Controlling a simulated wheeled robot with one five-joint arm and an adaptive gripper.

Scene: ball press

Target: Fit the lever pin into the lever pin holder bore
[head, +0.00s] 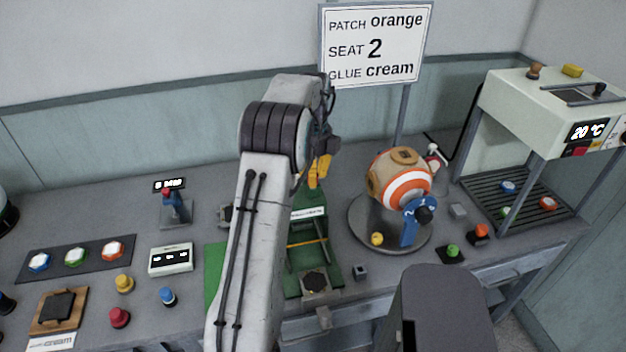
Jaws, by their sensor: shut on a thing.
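My gripper (318,172) shows yellow fingers pointing down, above the back of the green fixture (306,286) and left of the ball. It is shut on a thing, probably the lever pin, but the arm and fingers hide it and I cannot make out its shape. I cannot identify the lever pin holder bore for certain. Small grey blocks stand in front of the turntable (361,272) and to its right (458,210). The gripper appears apart from both of them.
A striped ball (402,180) with a blue lever (411,222) sits on a round turntable (358,228). A cream press (545,112) stands at the right over a slatted tray (480,183). Several coloured knobs, a joystick (174,208) and a button panel (75,258) are at the left.

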